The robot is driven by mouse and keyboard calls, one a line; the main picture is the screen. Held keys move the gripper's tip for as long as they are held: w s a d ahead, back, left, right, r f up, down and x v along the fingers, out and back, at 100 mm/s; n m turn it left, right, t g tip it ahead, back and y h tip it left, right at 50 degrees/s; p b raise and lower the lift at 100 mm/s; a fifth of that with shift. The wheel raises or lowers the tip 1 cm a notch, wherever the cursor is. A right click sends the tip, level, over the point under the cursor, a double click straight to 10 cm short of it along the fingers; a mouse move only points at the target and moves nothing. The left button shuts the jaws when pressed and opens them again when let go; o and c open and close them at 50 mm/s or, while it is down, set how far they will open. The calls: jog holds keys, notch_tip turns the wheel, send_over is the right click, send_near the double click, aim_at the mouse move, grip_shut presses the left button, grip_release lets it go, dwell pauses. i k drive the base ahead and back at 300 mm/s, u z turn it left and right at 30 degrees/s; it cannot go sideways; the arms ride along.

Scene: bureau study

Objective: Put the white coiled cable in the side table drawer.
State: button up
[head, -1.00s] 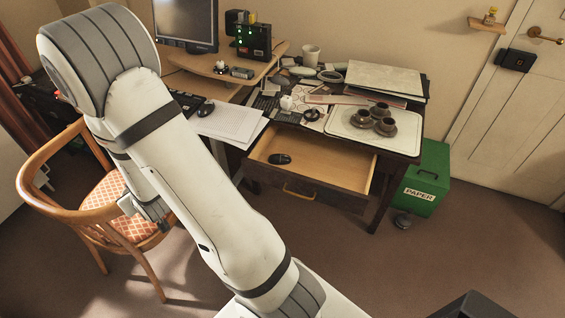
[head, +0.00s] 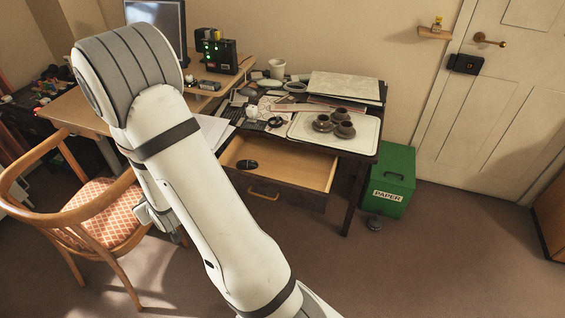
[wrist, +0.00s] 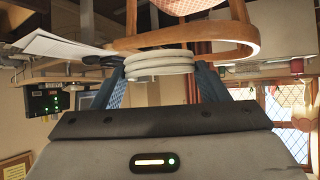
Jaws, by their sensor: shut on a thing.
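The white coiled cable (wrist: 160,64) is held between the two blue fingers of my gripper (wrist: 160,72) in the wrist view, which looks upside down. The side table (head: 350,172) stands at the middle right of the head view. Its drawer (head: 296,172) is pulled open, with a dark computer mouse (head: 247,164) lying inside and otherwise bare wood showing. My arm covers the drawer's left part. My gripper is away from the drawer, to its left near the chair; the cable cannot be made out in the head view.
A wooden armchair (head: 101,203) with a patterned seat stands left of my arm. A green paper bin (head: 391,178) stands right of the table.

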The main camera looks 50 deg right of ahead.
aim_at(277, 173)
jog(key=z, duration=1.1)
jog(key=i, duration=1)
jog(key=z, duration=0.05)
